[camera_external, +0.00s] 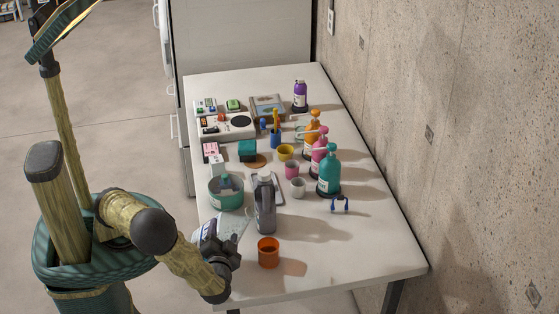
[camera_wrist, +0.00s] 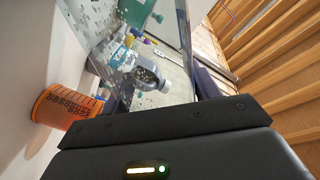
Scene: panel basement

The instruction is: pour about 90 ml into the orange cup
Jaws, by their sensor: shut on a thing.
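The orange cup (camera_external: 268,252) stands upright on the near part of the white table. It also shows in the wrist view (camera_wrist: 62,106) at the left, with dark markings on its side. My gripper (camera_external: 226,243) is shut on a clear container (camera_external: 236,221), to the left of the orange cup and apart from it. In the wrist view the container's clear walls (camera_wrist: 108,35) fill the upper middle, with pale specks, above the dark gripper (camera_wrist: 170,122). The container looks tilted; its liquid level and any stream cannot be made out.
A tall grey bottle (camera_external: 265,207) stands close behind the orange cup. A teal pot (camera_external: 226,194) is behind my gripper. White (camera_external: 298,188), pink and yellow cups and teal (camera_external: 329,172), pink and orange pump bottles stand farther back. The table right of the orange cup is clear.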

